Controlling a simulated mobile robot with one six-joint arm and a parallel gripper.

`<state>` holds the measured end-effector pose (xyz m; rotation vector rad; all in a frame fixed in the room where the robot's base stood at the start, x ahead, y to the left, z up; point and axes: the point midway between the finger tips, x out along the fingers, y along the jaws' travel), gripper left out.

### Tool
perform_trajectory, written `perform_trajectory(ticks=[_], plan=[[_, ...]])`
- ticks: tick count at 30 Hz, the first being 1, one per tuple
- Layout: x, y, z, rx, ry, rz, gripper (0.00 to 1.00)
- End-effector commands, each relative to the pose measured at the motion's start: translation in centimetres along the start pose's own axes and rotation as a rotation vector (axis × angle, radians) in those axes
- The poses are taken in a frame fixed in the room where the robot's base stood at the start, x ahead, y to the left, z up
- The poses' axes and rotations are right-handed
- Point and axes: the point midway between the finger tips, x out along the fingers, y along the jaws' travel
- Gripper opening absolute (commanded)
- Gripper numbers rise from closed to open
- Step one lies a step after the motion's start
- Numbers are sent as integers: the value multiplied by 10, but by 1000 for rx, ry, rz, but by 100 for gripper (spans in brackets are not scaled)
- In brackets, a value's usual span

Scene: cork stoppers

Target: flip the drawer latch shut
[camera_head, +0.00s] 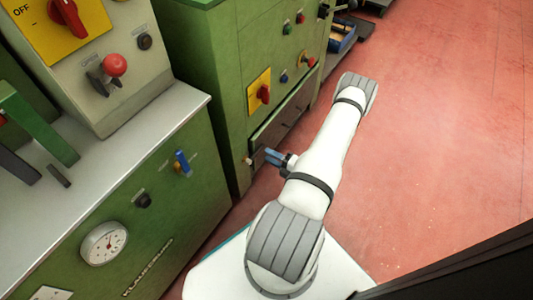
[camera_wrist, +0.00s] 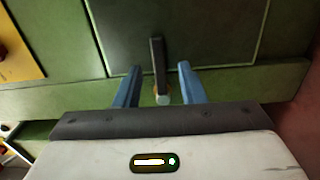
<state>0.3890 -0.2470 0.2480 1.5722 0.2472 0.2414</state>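The latch (camera_wrist: 157,62) is a dark narrow bar in the wrist view. It lies over the lower edge of a dark green drawer front (camera_wrist: 215,35), with a pale round end and a bit of orange at its near end. My gripper (camera_wrist: 160,68) has two blue fingers, open, one on each side of the latch, with a gap showing on both sides. In the head view my gripper (camera_head: 269,156) is at the lower part of the green cabinet, below the dark drawer front (camera_head: 283,120). A small pale-orange knob (camera_head: 248,160) shows just left of the fingertips; the latch bar is not clear there.
A red rotary switch on a yellow plate (camera_head: 260,91) is on the cabinet above the drawer. A green console (camera_head: 150,215) with a grey top and a gauge (camera_head: 104,242) stands at left. The red floor (camera_head: 440,140) at right is clear.

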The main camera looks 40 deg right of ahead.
Motion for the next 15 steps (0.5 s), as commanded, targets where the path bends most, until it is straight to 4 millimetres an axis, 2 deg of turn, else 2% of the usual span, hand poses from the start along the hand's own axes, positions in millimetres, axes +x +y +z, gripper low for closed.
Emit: perform_trajectory(ticks=[3,7,15], plan=[[-21,3,1,1,-6,1,36],[-38,2,1,1,-5,0,36],[-54,0,0,1,-1,0,36]])
